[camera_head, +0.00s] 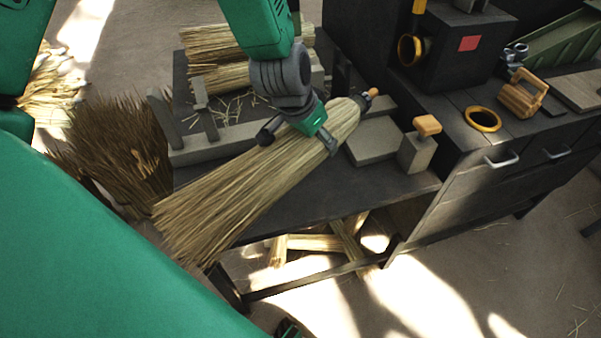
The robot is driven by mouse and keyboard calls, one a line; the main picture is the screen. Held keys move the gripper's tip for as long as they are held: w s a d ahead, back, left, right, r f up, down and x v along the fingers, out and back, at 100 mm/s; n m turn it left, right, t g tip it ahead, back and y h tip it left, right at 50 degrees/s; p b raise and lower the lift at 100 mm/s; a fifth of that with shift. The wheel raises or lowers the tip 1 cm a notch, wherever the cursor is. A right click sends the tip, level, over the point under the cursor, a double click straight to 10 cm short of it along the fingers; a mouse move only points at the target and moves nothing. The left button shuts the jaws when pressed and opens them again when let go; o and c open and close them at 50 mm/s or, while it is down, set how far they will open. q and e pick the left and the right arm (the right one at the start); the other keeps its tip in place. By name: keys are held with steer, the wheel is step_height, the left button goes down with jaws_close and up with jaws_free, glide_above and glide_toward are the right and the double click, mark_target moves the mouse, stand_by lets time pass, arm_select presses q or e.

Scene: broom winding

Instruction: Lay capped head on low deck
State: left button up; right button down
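The capped head (250,180) is a long bundle of pale straw, flared at the lower left. My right gripper is not identifiable in view.
Grey blocks (374,148) and a block with an orange handle (417,150) stand right of the head. Straw bundles (218,60) lie behind; dark bristles (115,150) stand left. A higher bench (470,170) at right carries a brass ring (483,119) and a wooden-handled tool (522,95).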

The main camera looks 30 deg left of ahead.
arm_select(q)
steer(key=shift+m, duration=0.6)
steer(key=f, duration=0.3)
steer(key=w+f+b, duration=0.1)
steer(key=f, duration=0.2)
steer(key=a+f, duration=0.1)
steer(key=f, duration=0.3)
steer(key=shift+w+a+b, duration=0.1)
steer(key=shift+w+b, duration=0.2)
steer(key=shift+w, duration=0.05)
steer(key=shift+f, duration=0.5)
step_height(320, 180, down, 3)
steer(key=shift+f+b, duration=0.1)
steer(key=shift+b, duration=0.25)
steer(key=shift+a, duration=0.1)
